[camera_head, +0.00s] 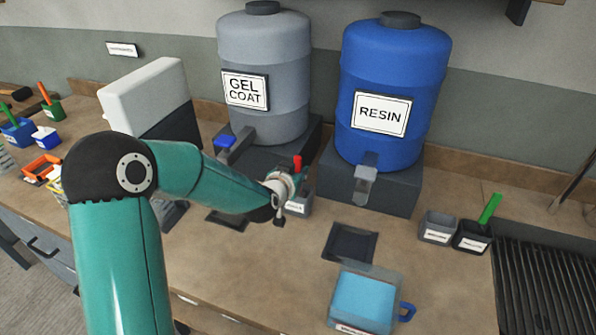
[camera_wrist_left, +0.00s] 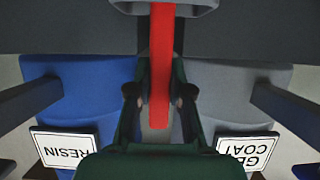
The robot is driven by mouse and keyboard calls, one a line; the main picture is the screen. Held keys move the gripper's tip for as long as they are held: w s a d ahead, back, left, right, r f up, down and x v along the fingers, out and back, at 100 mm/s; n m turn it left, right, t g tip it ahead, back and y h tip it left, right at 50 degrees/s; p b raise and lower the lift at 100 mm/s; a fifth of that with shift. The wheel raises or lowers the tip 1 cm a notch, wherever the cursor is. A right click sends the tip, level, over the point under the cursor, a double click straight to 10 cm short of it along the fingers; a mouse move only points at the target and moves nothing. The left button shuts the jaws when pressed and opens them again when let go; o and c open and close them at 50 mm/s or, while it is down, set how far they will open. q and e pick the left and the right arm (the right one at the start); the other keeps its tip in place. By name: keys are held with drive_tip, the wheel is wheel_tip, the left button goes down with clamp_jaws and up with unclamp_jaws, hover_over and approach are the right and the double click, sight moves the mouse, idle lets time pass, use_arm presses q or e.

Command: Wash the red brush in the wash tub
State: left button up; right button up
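The red brush shows as an upright red handle (camera_head: 297,163) rising at a small grey labelled cup (camera_head: 298,205) in front of the gel coat stand. In the left wrist view the red handle (camera_wrist_left: 160,65) runs between my fingers. My left gripper (camera_head: 285,188) is at the brush; its fingers (camera_wrist_left: 160,98) stand either side of the handle with a narrow gap showing. The brush's lower end is hidden. A clear tub of light blue liquid (camera_head: 364,300), apparently the wash tub, stands at the front with a blue handle. My right gripper is not in view.
A grey gel coat drum (camera_head: 263,115) and a blue resin drum (camera_head: 380,150) stand behind. A dark square tray (camera_head: 350,243) lies between cup and tub. Two small cups, one with a green brush (camera_head: 490,208), stand right, beside a dark grate (camera_head: 545,285).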

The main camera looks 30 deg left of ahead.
sight(298, 156)
use_arm(q)
clamp_jaws()
drive_tip(key=shift+r+p, duration=3.1)
drive_tip(key=shift+r, duration=2.4)
